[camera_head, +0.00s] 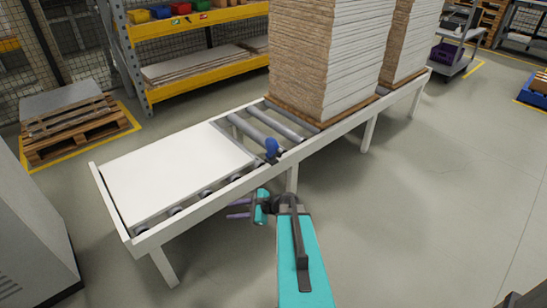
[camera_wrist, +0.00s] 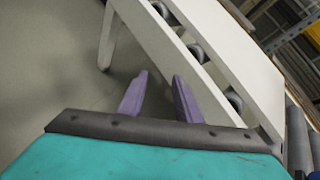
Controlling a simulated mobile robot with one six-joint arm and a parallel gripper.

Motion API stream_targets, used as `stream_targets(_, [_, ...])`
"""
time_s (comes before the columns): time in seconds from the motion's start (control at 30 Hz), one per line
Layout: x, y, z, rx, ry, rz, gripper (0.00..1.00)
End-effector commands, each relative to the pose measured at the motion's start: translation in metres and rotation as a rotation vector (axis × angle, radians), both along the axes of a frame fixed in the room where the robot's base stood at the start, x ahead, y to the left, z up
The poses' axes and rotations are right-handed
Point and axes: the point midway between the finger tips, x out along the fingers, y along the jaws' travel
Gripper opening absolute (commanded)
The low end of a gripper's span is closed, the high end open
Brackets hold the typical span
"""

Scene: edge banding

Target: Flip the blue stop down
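The blue stop (camera_head: 271,147) stands up at the near rail of the roller conveyor, beside the right end of the white panel.
The roller conveyor (camera_head: 203,205) has a white rail along its near side. A white panel (camera_head: 170,170) lies on its left part. Tall board stacks (camera_head: 325,60) stand on its right part. The floor in front is clear.

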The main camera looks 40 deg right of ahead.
Motion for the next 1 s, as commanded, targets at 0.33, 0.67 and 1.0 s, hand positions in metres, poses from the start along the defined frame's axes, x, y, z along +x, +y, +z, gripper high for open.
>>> stream_targets(0.33, [-0.013,-0.165,0.049,0.281,-0.193,-0.423,0.31])
stream_targets(0.67, [-0.057,-0.270,0.094,0.478,-0.361,-0.650,0.31])
stream_targets(1.0, [-0.065,-0.282,0.103,0.505,-0.384,-0.675,0.31])
